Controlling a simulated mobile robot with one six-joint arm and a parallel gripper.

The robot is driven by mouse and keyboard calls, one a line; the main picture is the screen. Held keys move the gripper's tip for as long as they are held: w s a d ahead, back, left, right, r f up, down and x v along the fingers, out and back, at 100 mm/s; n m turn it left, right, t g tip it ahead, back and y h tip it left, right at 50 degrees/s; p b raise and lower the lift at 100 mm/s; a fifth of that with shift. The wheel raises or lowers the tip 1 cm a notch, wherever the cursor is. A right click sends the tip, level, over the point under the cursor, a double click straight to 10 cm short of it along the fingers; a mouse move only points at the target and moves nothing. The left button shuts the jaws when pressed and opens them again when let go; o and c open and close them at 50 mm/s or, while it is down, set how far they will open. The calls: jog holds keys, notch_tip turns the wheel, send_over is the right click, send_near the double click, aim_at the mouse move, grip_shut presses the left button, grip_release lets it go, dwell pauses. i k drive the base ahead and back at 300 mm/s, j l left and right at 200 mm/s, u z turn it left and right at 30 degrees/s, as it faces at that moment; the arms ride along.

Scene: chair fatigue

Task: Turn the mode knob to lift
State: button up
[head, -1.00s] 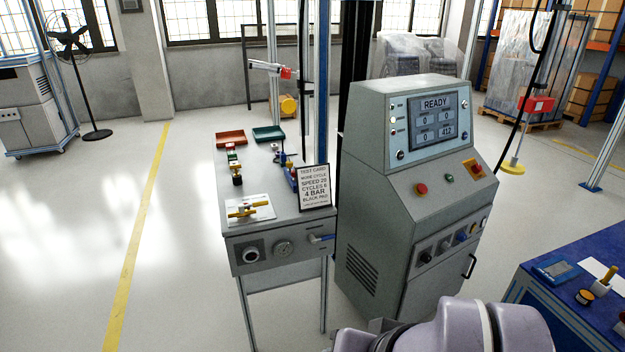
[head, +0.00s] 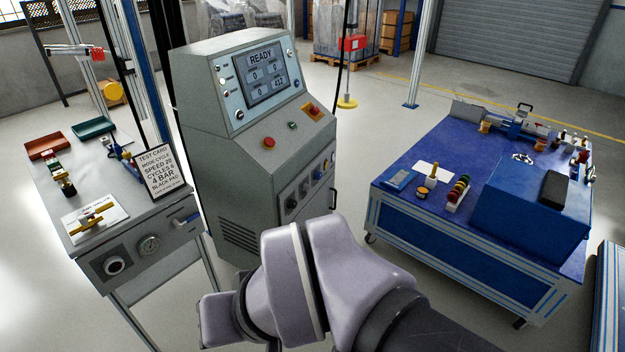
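The grey control console (head: 235,135) stands left of centre in the head view, its screen (head: 262,74) reading READY. Several small knobs sit on its lower front panel; a black knob (head: 291,203) is at the left of that row, with a blue one (head: 317,175) farther right. The labels around the knobs are too small to read, so I cannot tell which is the mode knob or where it points. My arm crosses the bottom middle, below and in front of the panel. My gripper is not visible.
A grey bench (head: 84,215) with a test card (head: 160,171) stands left of the console. A blue workbench (head: 419,210) with tools stands at the right. Red and green buttons (head: 268,142) sit on the console's sloped face. Open floor lies between console and workbench.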

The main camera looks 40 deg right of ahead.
aim_at(292, 204)
jog(key=i+l, duration=0.5)
jog(key=i+l+u, duration=0.1)
jog(key=i+l, duration=0.4)
jog(key=l, duration=0.15)
